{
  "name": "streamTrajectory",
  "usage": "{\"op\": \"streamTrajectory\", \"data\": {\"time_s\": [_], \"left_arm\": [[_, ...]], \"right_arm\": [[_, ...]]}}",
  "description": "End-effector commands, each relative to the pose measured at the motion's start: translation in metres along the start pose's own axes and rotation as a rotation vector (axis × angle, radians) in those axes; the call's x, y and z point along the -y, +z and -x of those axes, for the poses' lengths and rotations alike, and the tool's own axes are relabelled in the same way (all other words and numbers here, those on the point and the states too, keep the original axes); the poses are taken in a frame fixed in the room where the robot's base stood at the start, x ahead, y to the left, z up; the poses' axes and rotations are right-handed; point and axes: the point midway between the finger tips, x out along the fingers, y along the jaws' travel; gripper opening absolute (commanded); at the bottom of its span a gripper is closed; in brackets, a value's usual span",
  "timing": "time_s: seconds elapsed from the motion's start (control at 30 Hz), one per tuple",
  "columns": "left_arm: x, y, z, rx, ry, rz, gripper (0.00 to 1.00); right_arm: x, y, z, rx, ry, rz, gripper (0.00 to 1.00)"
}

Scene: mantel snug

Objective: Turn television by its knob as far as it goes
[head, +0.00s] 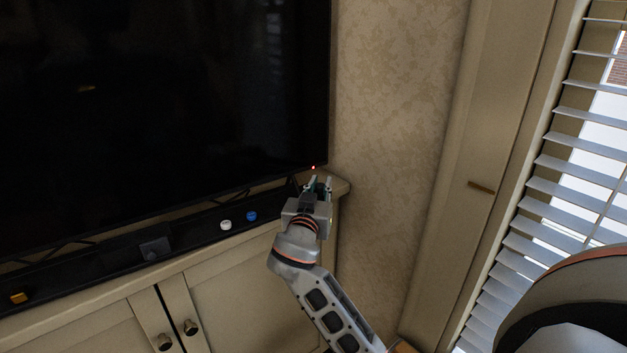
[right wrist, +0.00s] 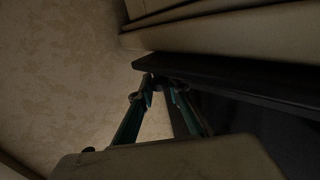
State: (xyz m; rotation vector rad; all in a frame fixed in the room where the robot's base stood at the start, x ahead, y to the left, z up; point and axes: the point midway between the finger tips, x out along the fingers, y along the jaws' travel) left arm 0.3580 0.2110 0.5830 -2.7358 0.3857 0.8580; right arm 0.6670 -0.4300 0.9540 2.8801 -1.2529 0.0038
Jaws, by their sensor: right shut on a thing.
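The television (head: 170,95) is a large dark screen filling the upper left of the head view. A small red light shows at its lower right corner. My right gripper (head: 320,183) is at the right end of the black bar below the screen, just under that corner. Its fingers are shut on a small dark knob (right wrist: 167,83), seen between the fingertips in the right wrist view. The knob is mostly hidden by the fingers, and its angle cannot be told. My left gripper is not in view.
The black bar (head: 105,255) lies on a cream cabinet (head: 235,275). A patterned wall (head: 390,120) and window blinds (head: 540,210) are to the right.

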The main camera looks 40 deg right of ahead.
Motion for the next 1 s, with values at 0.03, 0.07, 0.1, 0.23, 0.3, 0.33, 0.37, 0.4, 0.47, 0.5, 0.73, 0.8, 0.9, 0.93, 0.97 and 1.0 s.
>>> {"op": "streamTrajectory", "data": {"time_s": [0.03,0.07,0.1,0.23,0.3,0.33,0.37,0.4,0.47,0.5,0.73,0.8,0.9,0.93,0.97,1.0], "left_arm": [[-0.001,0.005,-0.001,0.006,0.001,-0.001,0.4],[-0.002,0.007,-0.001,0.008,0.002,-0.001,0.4],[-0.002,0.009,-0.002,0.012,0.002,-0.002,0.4],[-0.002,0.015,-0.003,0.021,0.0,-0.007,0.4],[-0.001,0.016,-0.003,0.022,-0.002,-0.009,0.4],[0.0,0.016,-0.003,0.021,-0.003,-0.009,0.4],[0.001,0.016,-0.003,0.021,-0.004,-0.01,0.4],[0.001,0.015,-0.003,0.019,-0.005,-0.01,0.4],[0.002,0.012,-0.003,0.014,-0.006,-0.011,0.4],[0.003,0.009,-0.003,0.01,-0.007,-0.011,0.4],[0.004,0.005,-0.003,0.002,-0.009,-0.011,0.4],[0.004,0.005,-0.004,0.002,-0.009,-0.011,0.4],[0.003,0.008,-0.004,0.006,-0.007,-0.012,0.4],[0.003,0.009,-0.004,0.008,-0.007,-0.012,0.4],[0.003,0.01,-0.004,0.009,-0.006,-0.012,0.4],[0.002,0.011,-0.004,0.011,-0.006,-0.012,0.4]], "right_arm": [[-0.003,0.005,0.011,0.008,0.019,-0.004,0.0],[-0.006,0.005,0.016,0.009,0.034,-0.004,0.0],[-0.01,0.006,0.022,0.009,0.053,-0.004,0.0],[-0.021,0.004,0.04,0.006,0.106,-0.002,0.0],[-0.026,0.003,0.045,0.006,0.125,-0.001,0.0],[-0.027,0.003,0.047,0.006,0.131,0.0,0.0],[-0.028,0.003,0.049,0.006,0.136,0.0,0.0],[-0.029,0.002,0.05,0.006,0.14,0.0,0.0],[-0.03,0.002,0.051,0.006,0.145,0.001,0.0],[-0.031,0.001,0.051,0.006,0.146,0.002,0.0],[-0.032,0.003,0.051,0.008,0.149,0.005,0.22],[-0.032,0.003,0.051,0.008,0.149,0.006,0.32],[-0.032,0.002,0.051,0.006,0.148,0.004,0.32],[-0.032,0.002,0.051,0.006,0.148,0.004,0.32],[-0.032,0.002,0.05,0.006,0.148,0.003,0.32],[-0.032,0.001,0.05,0.005,0.148,0.003,0.32]]}}
